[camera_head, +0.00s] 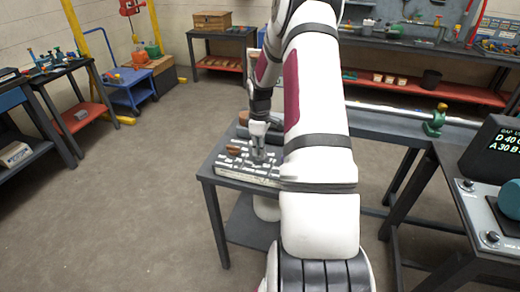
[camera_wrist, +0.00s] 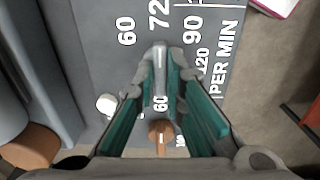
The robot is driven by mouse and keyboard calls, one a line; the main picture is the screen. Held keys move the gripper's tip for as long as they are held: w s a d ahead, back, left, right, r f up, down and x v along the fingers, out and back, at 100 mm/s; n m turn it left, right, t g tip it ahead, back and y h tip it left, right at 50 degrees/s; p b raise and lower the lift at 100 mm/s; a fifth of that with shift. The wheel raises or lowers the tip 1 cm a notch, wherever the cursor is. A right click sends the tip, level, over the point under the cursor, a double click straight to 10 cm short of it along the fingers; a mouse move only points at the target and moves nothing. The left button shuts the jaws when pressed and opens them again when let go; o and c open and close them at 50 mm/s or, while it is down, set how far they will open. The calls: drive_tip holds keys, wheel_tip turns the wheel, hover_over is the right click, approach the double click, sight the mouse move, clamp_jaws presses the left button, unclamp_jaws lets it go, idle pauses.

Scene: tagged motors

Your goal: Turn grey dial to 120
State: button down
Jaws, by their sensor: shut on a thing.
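The grey dial (camera_wrist: 155,60) shows in the wrist view between the fingertips of my gripper (camera_wrist: 163,72). The teal-padded fingers are shut on it, one on each side. The figures 60, 72, 90 and 120 and the words PER MIN are printed on the grey panel (camera_wrist: 85,50) around it. The fingers hide part of the dial and the scale, and I cannot tell which figure it points at. In the head view my gripper (camera_head: 258,146) points down onto the labelled panel (camera_head: 245,174), and the dial is too small to make out there.
A small orange-brown part (camera_wrist: 161,132) and a round white part (camera_wrist: 108,104) sit near the fingers. The panel lies on a dark table (camera_head: 208,172). A display box (camera_head: 490,150) stands at the right. The floor at the left is clear.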

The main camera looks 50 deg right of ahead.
drive_tip(key=m+b, duration=0.1)
drive_tip(key=m, duration=0.3)
drive_tip(key=shift+m, duration=0.4)
drive_tip(key=m+b, duration=0.1)
drive_tip(key=m, duration=0.3)
drive_tip(key=shift+m+b, duration=0.3)
drive_tip(key=shift+b, duration=0.05)
drive_tip(key=m+b, duration=0.2)
drive_tip(key=m, duration=0.2)
drive_tip(key=shift+w, duration=0.1)
drive_tip(key=shift+m+b, duration=0.75)
drive_tip(key=shift+m, duration=1.25)
drive_tip(key=c, duration=1.7)
unclamp_jaws()
drive_tip(key=shift+o, duration=0.2)
